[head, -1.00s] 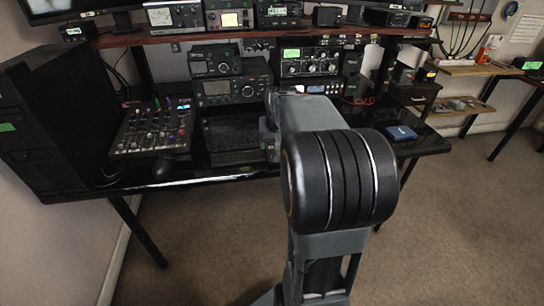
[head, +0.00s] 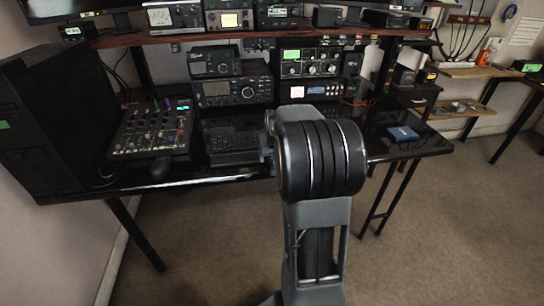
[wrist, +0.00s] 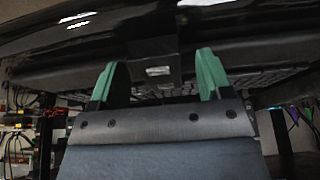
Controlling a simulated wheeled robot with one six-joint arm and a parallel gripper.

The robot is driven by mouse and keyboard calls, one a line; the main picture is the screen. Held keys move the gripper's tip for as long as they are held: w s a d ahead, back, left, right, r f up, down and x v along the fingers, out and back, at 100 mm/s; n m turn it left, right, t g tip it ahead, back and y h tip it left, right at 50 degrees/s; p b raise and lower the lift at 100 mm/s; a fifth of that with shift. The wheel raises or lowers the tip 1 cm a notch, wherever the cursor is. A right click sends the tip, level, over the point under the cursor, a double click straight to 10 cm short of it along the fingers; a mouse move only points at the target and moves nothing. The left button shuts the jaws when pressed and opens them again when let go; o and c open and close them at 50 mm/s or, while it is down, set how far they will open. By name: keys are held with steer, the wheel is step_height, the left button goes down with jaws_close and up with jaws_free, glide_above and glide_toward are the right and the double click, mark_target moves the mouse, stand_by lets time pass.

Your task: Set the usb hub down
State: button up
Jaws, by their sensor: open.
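In the wrist view my gripper (wrist: 158,80) shows two green fingers, apart and open. A dark block with a small pale rectangle (wrist: 158,71) lies between and beyond the fingertips. It may be the usb hub, but the view is too dark to be sure, and I cannot tell whether a finger touches it. A keyboard (wrist: 150,88) shows close to the fingers, under a glossy black surface at the top of this view. In the head view my arm hides most of the gripper and whatever is near it.
The black desk (head: 215,176) carries a mixer (head: 153,130) at the left and radios (head: 232,92) at the back. A small blue box (head: 402,133) lies on the right part, with bare desk around it. A black computer tower (head: 50,120) stands at the far left.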

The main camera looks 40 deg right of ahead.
steer(key=c, duration=1.1)
steer(key=shift+r, duration=0.1)
